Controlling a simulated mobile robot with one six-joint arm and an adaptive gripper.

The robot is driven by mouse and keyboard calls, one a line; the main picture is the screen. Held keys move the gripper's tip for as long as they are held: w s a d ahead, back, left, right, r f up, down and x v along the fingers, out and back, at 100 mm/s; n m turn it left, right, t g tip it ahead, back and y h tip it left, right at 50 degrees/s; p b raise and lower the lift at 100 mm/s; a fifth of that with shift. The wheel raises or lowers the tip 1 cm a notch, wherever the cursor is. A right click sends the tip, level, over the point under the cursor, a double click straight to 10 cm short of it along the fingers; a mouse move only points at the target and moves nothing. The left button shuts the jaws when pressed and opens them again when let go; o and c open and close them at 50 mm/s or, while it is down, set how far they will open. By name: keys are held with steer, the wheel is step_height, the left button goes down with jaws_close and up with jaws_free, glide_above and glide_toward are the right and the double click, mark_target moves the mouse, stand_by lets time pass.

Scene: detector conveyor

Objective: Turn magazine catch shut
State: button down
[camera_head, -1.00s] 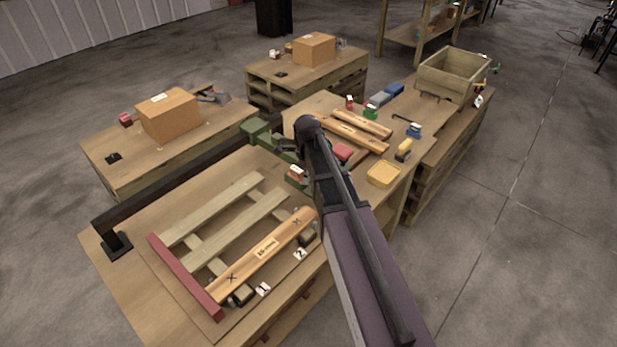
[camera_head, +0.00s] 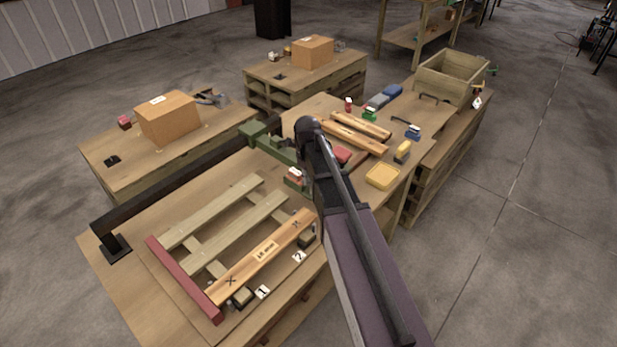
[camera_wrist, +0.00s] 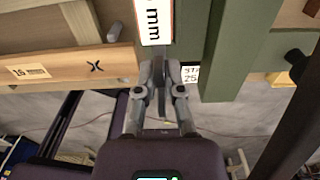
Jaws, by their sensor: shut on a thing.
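In the wrist view my gripper (camera_wrist: 158,75) is shut on a thin dark grey piece, which looks like the magazine catch (camera_wrist: 161,100). The fingers hide most of it, so I cannot tell its turn angle. The catch is beside a tall green part (camera_wrist: 241,45) and under a white label (camera_wrist: 155,20) ending in "mm". In the head view a green fixture (camera_head: 270,142) stands at the back of the front bench. My own arm covers the gripper and the catch there.
A wooden frame with a marked board (camera_head: 262,255) lies on the front bench. A black rail (camera_head: 180,160) runs along the bench's back. Open floor lies to the right.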

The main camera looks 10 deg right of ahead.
steer(key=c, duration=0.8)
jaws_free()
steer(key=shift+o, duration=0.2)
